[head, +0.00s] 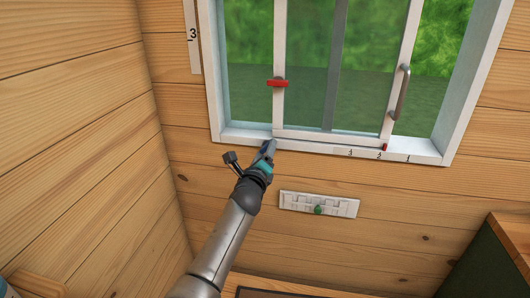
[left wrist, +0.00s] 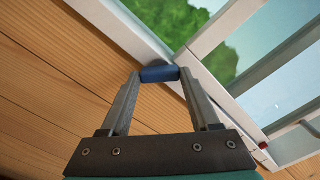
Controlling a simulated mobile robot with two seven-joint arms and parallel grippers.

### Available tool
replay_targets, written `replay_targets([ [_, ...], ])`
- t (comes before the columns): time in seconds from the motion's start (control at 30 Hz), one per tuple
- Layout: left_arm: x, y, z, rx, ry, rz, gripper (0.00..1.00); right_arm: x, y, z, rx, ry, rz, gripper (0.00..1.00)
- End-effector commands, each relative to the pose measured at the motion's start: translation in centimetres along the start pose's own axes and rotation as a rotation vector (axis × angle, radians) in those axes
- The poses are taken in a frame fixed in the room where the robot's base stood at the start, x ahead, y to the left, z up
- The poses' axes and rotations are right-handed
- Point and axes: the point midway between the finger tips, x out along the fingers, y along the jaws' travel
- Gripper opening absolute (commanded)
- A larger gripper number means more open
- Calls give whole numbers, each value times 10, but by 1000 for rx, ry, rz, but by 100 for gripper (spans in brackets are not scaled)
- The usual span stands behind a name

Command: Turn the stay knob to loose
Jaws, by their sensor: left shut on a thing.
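A blue knob (left wrist: 159,74) sits at the window's lower edge, and I take it for the stay knob. My left gripper (left wrist: 160,80) is shut on it, with one finger on each side. In the head view my left gripper (head: 267,150) reaches up to the sill near the sash's lower left corner, and a bit of blue (head: 264,146) shows at its tip. Any loose or tight mark on the knob cannot be read. My right gripper is not in view.
The sliding sash carries a red latch (head: 277,83) and a grey handle (head: 404,92). A small red marker (head: 384,147) and a number scale (head: 378,155) lie along the white sill. A white slotted plate (head: 340,207) with a green knob (head: 318,210) is on the wall below.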

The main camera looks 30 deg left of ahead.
Motion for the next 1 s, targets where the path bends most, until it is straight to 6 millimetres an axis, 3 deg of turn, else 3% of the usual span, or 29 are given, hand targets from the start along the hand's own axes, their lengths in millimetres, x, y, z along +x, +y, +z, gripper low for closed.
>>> replay_targets([
  [1.0,0,0,0,-972,0,2,7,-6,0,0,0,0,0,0],
])
